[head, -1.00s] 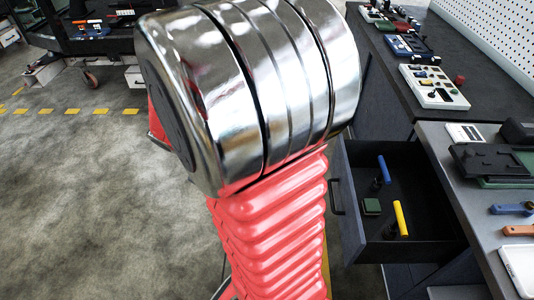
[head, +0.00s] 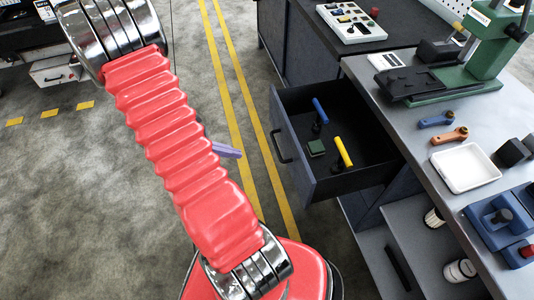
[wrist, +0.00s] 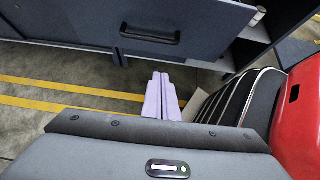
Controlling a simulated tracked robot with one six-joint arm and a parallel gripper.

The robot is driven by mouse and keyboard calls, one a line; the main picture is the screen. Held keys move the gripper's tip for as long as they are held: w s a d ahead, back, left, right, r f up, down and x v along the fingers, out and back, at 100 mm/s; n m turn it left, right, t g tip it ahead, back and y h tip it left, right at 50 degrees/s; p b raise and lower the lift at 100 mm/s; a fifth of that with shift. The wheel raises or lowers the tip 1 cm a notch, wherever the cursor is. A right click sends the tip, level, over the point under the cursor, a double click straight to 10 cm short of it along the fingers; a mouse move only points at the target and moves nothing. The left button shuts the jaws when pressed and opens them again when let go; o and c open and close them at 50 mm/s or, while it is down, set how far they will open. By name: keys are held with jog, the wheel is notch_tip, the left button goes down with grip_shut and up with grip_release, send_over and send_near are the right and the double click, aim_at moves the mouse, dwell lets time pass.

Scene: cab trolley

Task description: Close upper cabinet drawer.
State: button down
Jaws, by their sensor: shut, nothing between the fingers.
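The upper cabinet drawer (head: 297,165) stands pulled open from the grey workbench in the head view. It is dark, with a black bar handle (head: 278,147) on its front. In the wrist view my purple fingers (wrist: 162,82) are together and empty, below a drawer front (wrist: 200,22) with a black handle (wrist: 150,35).
The workbench top (head: 415,115) holds a green press (head: 490,50), a white tray (head: 465,167) and orange and blue tools. An open lower shelf (head: 420,250) holds cans. Bare floor with yellow lines (head: 240,110) lies left of the drawer.

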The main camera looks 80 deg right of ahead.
jog(key=shift+s+f, duration=0.1)
jog(key=s+d+r+x, duration=0.1)
jog(key=r+x, duration=0.1)
jog(key=x, duration=1)
jog(key=shift+s, duration=0.35)
jog(key=shift+s+d, duration=0.1)
jog(key=shift+d, duration=0.05)
